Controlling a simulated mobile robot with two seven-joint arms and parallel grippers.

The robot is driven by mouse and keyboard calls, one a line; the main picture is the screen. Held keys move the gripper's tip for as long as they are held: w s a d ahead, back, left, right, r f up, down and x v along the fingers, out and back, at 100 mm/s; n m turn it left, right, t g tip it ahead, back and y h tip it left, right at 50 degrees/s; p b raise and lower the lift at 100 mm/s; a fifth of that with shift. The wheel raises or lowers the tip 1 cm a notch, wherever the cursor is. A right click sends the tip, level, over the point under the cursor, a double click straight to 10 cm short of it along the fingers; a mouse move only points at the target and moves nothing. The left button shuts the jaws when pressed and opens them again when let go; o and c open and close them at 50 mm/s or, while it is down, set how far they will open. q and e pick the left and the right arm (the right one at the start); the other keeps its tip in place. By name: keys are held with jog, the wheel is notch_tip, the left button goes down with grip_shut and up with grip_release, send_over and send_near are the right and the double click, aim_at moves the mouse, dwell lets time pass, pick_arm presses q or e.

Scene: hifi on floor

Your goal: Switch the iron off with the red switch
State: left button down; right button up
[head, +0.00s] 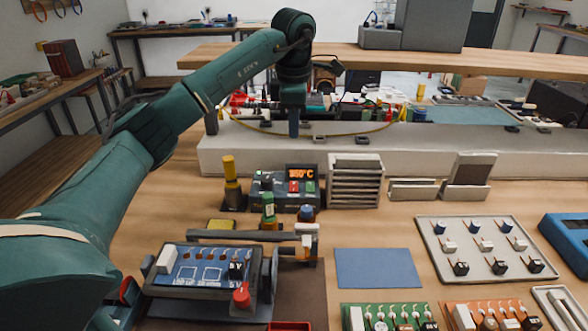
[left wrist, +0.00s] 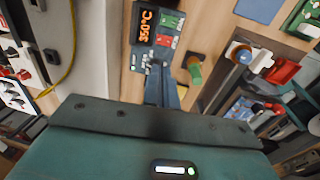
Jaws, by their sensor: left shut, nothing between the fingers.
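The iron's control station (head: 265,188) is a small dark box on the bench, with a lit orange display (head: 301,173) reading 350°C. In the left wrist view the station (left wrist: 140,60) is at the top, with the red switch (left wrist: 163,40) visible. My left gripper (head: 294,134) is shut and empty, pointing down; in the head view its fingertips appear above the station. In the left wrist view its fingers (left wrist: 158,68) overlap the station's edge. I cannot tell any contact.
A yellow-handled tool (head: 231,170) stands left of the station. A green-capped item (head: 268,207) and a blue-capped bottle (head: 306,213) stand in front. A slotted grey rack (head: 355,182) is at its right. A long pale ledge (head: 240,145) runs behind it.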

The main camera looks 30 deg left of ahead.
aim_at(294, 183)
pick_arm(q)
jog(key=f, duration=0.4)
jog(key=w+f, duration=0.1)
jog(key=f, duration=0.8)
jog(key=shift+w+a+f, duration=0.2)
jog(key=shift+a+f, duration=0.1)
jog(key=shift+a, duration=0.1)
jog(key=shift+f, duration=0.15)
